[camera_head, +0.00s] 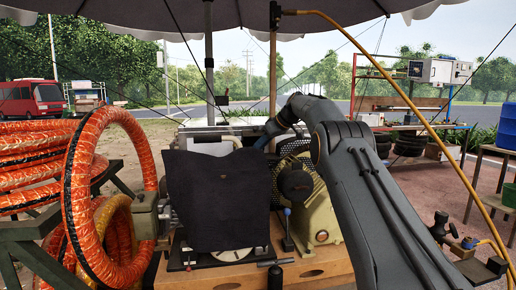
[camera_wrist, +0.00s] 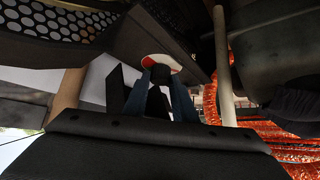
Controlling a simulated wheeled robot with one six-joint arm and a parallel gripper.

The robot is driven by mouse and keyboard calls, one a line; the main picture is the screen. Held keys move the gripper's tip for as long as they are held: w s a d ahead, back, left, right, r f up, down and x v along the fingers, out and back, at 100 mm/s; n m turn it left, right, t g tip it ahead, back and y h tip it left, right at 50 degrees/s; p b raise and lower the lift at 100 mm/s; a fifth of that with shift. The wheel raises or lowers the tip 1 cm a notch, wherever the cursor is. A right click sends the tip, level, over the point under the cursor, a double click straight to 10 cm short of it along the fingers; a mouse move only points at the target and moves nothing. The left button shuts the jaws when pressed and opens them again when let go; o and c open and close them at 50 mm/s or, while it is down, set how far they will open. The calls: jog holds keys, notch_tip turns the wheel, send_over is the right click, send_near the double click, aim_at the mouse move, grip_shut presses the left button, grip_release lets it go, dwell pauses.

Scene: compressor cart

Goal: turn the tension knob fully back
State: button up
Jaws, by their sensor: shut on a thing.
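In the wrist view, the blue fingers of my gripper (camera_wrist: 161,82) are shut on a dark knob (camera_wrist: 160,64). A white and red disc (camera_wrist: 152,60) shows behind the knob; its markings are too small to read. In the head view, my arm reaches over the compressor cart, and the fingers and the knob are mostly hidden behind the machine and a black cloth. The knob's turn angle cannot be told.
The black cloth (camera_head: 215,200) hangs over the machine's front left. A tan machine housing (camera_head: 318,218) stands beside it on the wooden base (camera_head: 315,268). Orange hose coils (camera_head: 82,190) crowd the left. A perforated dark panel (camera_wrist: 75,22) and a pale post (camera_wrist: 222,70) are close to my gripper.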

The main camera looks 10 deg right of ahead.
dwell(0.5)
jog(key=o, duration=1)
jog(key=shift+o, duration=0.2)
jog(key=shift+d+r, duration=0.1)
jog(key=shift+b+v, duration=0.5)
jog(key=shift+v, duration=3.3)
